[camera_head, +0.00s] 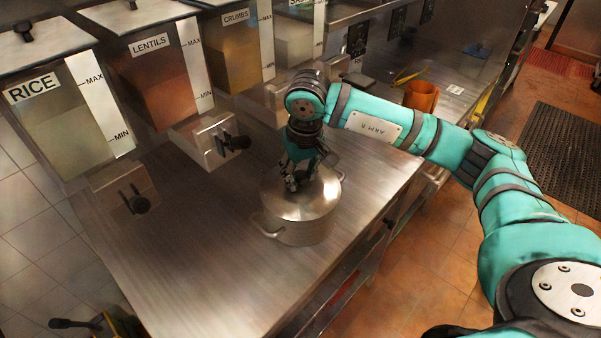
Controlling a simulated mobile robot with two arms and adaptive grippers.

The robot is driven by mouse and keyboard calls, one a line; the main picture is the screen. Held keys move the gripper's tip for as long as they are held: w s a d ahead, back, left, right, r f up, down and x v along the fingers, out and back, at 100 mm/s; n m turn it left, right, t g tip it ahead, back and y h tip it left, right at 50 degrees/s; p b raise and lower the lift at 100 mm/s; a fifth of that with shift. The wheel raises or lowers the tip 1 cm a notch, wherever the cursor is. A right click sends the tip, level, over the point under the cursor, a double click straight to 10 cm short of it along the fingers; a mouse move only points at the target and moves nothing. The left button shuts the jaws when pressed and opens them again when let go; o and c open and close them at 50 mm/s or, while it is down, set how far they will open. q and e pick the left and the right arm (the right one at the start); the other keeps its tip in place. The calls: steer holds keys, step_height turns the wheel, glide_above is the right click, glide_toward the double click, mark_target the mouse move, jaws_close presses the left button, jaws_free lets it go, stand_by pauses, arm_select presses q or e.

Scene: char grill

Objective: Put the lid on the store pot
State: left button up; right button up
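The metal store pot (301,233) stands on the steel counter, with a side handle showing at its left and another at its upper right. The round metal lid (304,203) lies over the pot's mouth and looks about level. I cannot tell whether it is fully seated all round. My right gripper (297,180) points down at the middle of the lid. Its dark fingers are at the lid's centre and hide the knob. I cannot tell whether they are closed on it.
Dispensers marked RICE (60,105), LENTILS (155,75) and CRUMBS (235,50) line the counter's back, their black-knobbed outlets sticking out. An orange container (421,97) stands right of the pot, behind my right arm. The steel counter (205,265) is clear at front left.

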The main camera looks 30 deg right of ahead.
steer(key=o, duration=0.3)
steer(key=shift+o, duration=0.2)
step_height(320, 180, up, 19)
steer(key=s+p, duration=0.1)
steer(key=p, duration=0.3)
steer(key=shift+s, duration=0.4)
steer(key=shift+f, duration=0.15)
stand_by(0.3)
